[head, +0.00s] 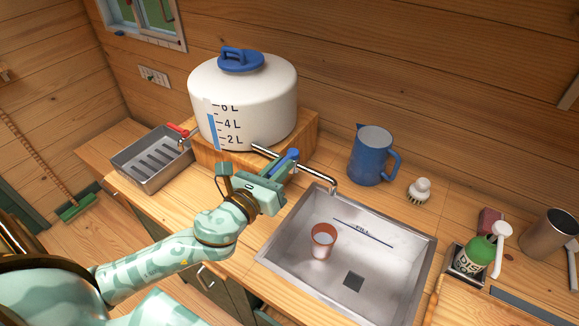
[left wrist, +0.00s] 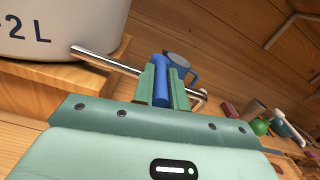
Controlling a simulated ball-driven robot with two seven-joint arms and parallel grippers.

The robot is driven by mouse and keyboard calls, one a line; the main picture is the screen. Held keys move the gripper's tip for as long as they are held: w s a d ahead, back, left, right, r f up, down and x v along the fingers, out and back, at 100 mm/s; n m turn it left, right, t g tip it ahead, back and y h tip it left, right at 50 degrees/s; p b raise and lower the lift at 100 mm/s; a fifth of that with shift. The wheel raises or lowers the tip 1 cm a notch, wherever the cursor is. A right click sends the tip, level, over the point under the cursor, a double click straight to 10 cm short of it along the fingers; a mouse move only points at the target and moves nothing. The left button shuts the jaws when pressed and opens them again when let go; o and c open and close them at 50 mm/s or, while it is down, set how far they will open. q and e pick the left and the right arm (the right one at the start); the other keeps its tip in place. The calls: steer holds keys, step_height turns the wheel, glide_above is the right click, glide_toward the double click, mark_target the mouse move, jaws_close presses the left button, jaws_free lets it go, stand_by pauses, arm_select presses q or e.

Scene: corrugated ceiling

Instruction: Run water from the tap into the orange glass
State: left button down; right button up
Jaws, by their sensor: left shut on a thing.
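The orange glass (head: 323,236) stands upright in the metal sink (head: 398,238), toward its left side. The tap (head: 316,174) is a metal pipe running from the white water tank (head: 262,95) and bending down at its end over the sink's back left part. No stream of water is clearly visible. My left gripper (head: 286,165) is at the tap, shut on its blue handle (head: 294,153). In the left wrist view the handle (left wrist: 161,82) stands between the two green fingers. My right gripper is out of view.
A blue jug (head: 371,158) and a brush (head: 419,190) stand behind the sink. A green soap bottle (head: 474,256) and a metal cup (head: 547,237) are at the right. A grey metal basin (head: 153,166) with a red-handled tap above it is at the left.

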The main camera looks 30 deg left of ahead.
arm_select(q)
steer(key=c, duration=1.4)
jaws_free()
steer(key=shift+s, duration=0.1)
steer(key=shift+s, duration=0.35)
steer(key=s+a+b, duration=0.1)
steer(key=s+b, duration=0.1)
steer(key=s, duration=1.3)
steer(key=shift+s+a, duration=0.2)
steer(key=shift+a, duration=0.1)
